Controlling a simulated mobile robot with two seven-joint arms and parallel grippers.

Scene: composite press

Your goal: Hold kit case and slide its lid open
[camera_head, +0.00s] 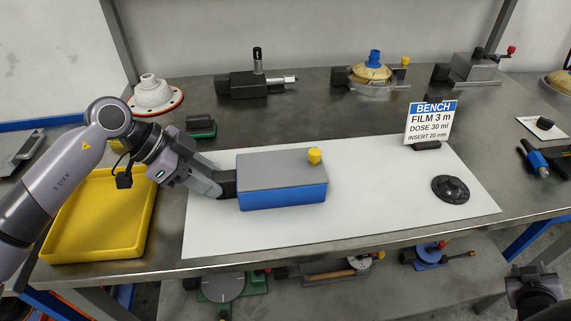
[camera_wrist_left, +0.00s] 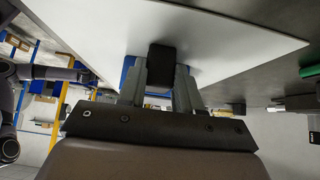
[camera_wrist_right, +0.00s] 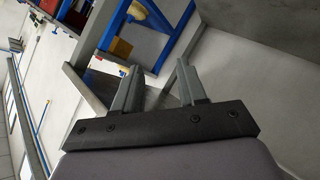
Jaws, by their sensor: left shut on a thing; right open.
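The kit case (camera_head: 282,196) is a blue box with a grey lid (camera_head: 280,169) on top and a yellow knob (camera_head: 314,156) near the lid's right end. It lies on the white mat, and the lid covers its top. A black handle block (camera_head: 228,183) sticks out at the case's left end. My left gripper (camera_head: 220,184) is shut on this handle; the black block (camera_wrist_left: 161,66) shows between the fingers in the left wrist view. My right gripper (camera_wrist_right: 160,88) is open and empty, away from the bench; in the head view it is at the lower right (camera_head: 535,285).
A yellow tray (camera_head: 62,243) stands left of the white mat (camera_head: 375,205). A black disc (camera_head: 450,189) and a bench sign (camera_head: 431,124) are at the mat's right. Several fixtures line the back. The mat between case and disc is clear.

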